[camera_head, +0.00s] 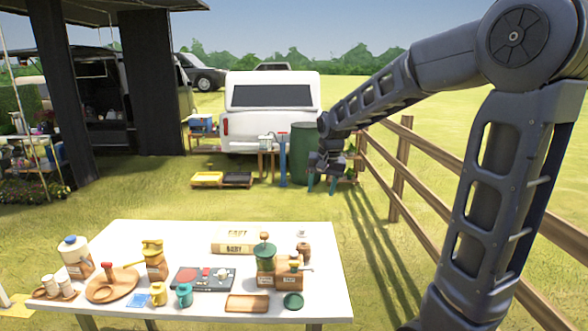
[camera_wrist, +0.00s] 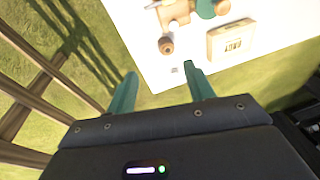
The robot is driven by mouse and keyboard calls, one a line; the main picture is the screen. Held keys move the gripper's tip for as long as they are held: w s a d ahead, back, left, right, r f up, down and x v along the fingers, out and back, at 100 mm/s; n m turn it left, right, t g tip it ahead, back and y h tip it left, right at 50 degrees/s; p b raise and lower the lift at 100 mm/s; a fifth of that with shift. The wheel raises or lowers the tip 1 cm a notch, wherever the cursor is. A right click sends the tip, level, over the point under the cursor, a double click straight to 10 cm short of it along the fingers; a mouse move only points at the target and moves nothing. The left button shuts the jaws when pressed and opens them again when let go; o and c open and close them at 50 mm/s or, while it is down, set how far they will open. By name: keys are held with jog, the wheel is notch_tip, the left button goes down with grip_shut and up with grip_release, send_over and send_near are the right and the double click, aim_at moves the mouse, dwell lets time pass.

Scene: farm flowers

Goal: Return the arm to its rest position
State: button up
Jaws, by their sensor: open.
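My gripper (camera_wrist: 160,90) shows in the wrist view with its two teal fingers spread apart and nothing between them. In the head view my gripper (camera_head: 322,183) hangs from the raised, bent arm, above and beyond the far right part of the white table (camera_head: 200,240). The fingers point down and are clear of the tabletop. In the wrist view the table edge lies just beyond the fingers, with grass under the left finger.
The table bears a green grinder (camera_head: 265,258), a cream box (camera_head: 236,240), a brown tray (camera_head: 247,303), a yellow grinder (camera_head: 154,262) and a white-and-blue jar (camera_head: 75,256). A wooden fence (camera_head: 440,173) runs along the right.

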jog(key=s+d+r+n+t+h, duration=0.1)
jog(key=s+d+r+t, duration=0.1)
jog(key=s+d, duration=1.7)
jog(key=shift+s+d+r+t, duration=0.2)
jog(key=shift+s+t, duration=0.2)
jog(key=shift+s, duration=0.55)
jog(key=shift+a, duration=0.1)
